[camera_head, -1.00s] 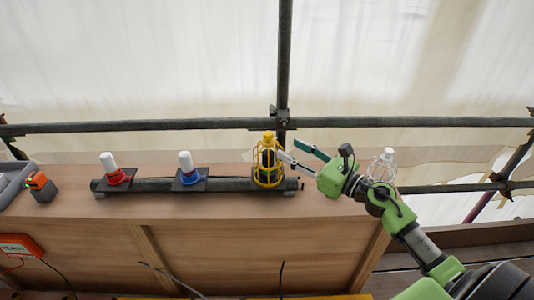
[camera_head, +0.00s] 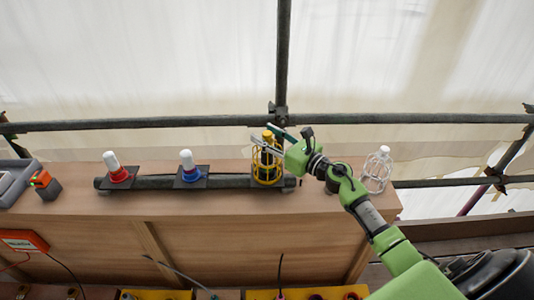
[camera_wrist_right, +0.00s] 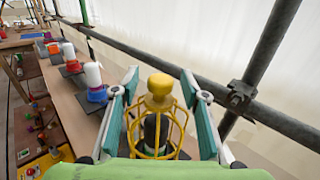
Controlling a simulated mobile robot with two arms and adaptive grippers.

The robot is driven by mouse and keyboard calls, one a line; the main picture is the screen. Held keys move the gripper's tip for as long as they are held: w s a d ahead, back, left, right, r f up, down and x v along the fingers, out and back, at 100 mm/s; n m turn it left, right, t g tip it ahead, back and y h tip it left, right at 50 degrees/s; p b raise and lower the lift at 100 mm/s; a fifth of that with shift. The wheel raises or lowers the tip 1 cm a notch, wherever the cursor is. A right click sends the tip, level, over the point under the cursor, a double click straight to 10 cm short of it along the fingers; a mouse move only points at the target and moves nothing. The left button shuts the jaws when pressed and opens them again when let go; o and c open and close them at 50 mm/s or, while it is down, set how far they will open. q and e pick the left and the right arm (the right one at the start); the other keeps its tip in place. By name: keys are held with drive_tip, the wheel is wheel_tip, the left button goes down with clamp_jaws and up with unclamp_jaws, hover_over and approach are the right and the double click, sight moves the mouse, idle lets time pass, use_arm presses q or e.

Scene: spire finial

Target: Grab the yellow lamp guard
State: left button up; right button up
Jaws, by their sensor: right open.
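The yellow lamp guard (camera_head: 267,172) is a wire cage with a solid yellow top knob. It stands upright around a dark core on the right end of a dark rail on the wooden bench. In the right wrist view the guard (camera_wrist_right: 157,92) stands between the two teal-padded fingers. My right gripper (camera_head: 271,139) is open, its fingers reaching from the right to the guard's upper part. In the right wrist view the right gripper (camera_wrist_right: 163,108) has a finger on each side of the cage; contact is not clear. My left gripper is not in view.
A red-based white lamp (camera_head: 116,168) and a blue-based white lamp (camera_head: 188,166) stand on the dark rail (camera_head: 150,183) to the left. A scaffold pipe (camera_head: 400,118) crosses behind the bench (camera_head: 240,231).

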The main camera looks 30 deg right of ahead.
clamp_jaws()
